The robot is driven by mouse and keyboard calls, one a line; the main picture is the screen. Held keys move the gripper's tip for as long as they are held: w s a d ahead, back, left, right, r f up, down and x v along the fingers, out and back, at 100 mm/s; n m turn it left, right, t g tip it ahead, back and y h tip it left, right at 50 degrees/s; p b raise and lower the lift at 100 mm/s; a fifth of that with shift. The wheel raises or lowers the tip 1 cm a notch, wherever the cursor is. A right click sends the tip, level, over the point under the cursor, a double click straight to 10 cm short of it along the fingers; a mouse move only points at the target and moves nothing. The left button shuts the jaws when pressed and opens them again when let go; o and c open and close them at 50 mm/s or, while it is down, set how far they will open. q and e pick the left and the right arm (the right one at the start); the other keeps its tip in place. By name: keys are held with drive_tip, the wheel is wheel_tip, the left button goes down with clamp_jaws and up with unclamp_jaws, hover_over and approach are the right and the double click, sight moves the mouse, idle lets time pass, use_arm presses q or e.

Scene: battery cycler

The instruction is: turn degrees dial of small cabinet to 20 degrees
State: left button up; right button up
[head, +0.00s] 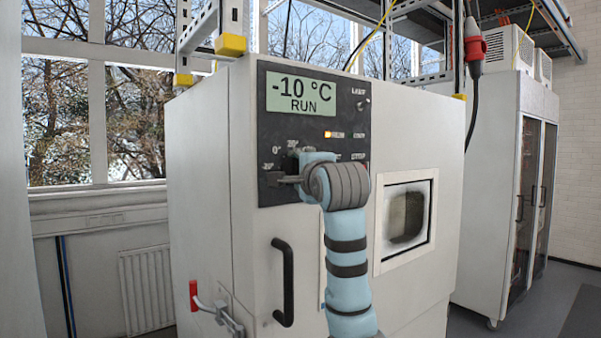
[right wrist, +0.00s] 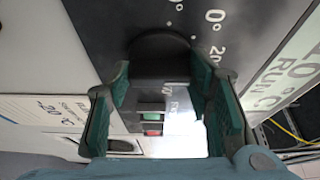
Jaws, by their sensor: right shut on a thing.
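The small cabinet (head: 205,140) is pale grey with a dark control panel (head: 268,130) at its upper front. The panel's display (head: 300,93) reads -10 °C and RUN. My right gripper (head: 288,179) is at the panel's lower left, by the printed degree marks. In the right wrist view, the round black degrees dial (right wrist: 158,46) sits between the fingers of my right gripper (right wrist: 162,72), which is shut on it. The dial's pointer cannot be made out. In the head view the gripper covers much of the dial. My left gripper is not in view.
A black door handle (head: 284,282) is below the panel, and a small window (head: 407,220) is to its right. A red-handled valve (head: 194,295) juts out at the lower left. A tall glass-doored cabinet (head: 500,180) stands at the right.

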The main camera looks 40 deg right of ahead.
drive_tip(key=shift+r, duration=0.1)
idle(0.3)
drive_tip(key=o, duration=1.1)
drive_tip(key=shift+o, duration=0.2)
drive_tip(key=v, duration=0.7)
drive_tip(key=shift+s, duration=0.25)
drive_tip(key=shift+w, duration=0.1)
